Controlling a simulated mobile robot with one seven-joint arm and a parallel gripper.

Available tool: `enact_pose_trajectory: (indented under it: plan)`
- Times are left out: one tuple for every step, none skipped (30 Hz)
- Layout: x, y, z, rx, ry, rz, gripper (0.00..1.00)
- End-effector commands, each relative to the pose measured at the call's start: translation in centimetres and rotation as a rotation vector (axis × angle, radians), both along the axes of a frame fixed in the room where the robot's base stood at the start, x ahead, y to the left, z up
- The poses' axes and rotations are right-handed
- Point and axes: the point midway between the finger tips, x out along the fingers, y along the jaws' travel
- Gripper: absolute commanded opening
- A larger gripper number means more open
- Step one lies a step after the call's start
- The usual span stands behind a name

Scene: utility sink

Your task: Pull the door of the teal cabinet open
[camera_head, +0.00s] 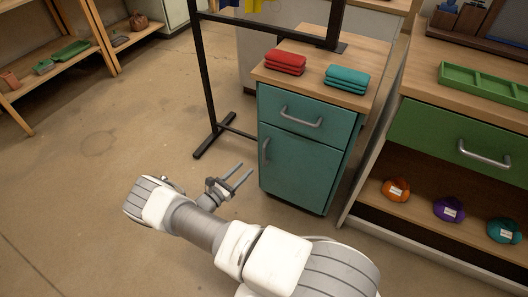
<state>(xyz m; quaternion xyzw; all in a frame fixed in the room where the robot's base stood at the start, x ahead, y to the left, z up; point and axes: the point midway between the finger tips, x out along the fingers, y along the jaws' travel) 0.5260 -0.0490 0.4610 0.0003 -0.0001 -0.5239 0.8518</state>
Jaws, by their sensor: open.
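The teal cabinet (330,115) stands right of centre, with a drawer (303,111) above and a door (298,162) below. The door looks shut. Its grey vertical handle (266,149) is near the door's left edge. The drawer has a horizontal grey handle (301,118) and looks shut. My gripper (240,174) is open and empty, left of the door and lower in the picture than the door handle. Its two fingers point up and right towards the cabinet and appear apart from the handle.
Folded red cloths (285,62) and teal cloths (347,78) lie on the cabinet top. A black metal frame (208,90) stands behind and left of it. A wooden bench with a green drawer (465,140) stands close on the right. The floor (100,190) at left is clear.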

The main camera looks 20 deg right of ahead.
Motion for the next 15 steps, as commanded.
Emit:
enact_pose_trajectory:
  plan:
    - [0.5,-1.2,-0.2,-0.002,-0.001,-0.005,0.47]
    - [0.8,-1.8,-0.2,-0.002,-0.001,-0.005,0.47]
    - [1.2,-2.6,-0.2,-0.001,0.0,-0.005,0.47]
    - [1.4,-3.2,-0.2,-0.001,0.0,-0.005,0.47]
    - [1.7,-3.8,-0.2,-0.002,0.0,-0.005,0.47]
    - [2.1,-4.6,-0.2,-0.001,0.0,-0.005,0.47]
    - [2.4,-5.2,-0.2,-0.001,0.0,-0.006,0.47]
    - [2.7,-5.8,-0.2,-0.001,0.0,-0.006,0.47]
    - [3.1,-6.5,-0.2,-0.001,0.0,-0.005,0.47]
    - [3.4,-7.1,-0.2,-0.001,0.0,-0.006,0.47]
    - [3.7,-7.6,-0.2,-0.001,0.0,-0.005,0.47]
    - [4.0,-8.2,-0.2,-0.001,0.0,-0.005,0.47]
    - [4.2,-8.7,-0.2,-0.001,0.0,-0.006,0.47]
    - [4.4,-9.1,-0.2,-0.001,0.0,-0.005,0.47]
    - [4.7,-9.6,-0.2,0.0,0.0,-0.004,0.47]
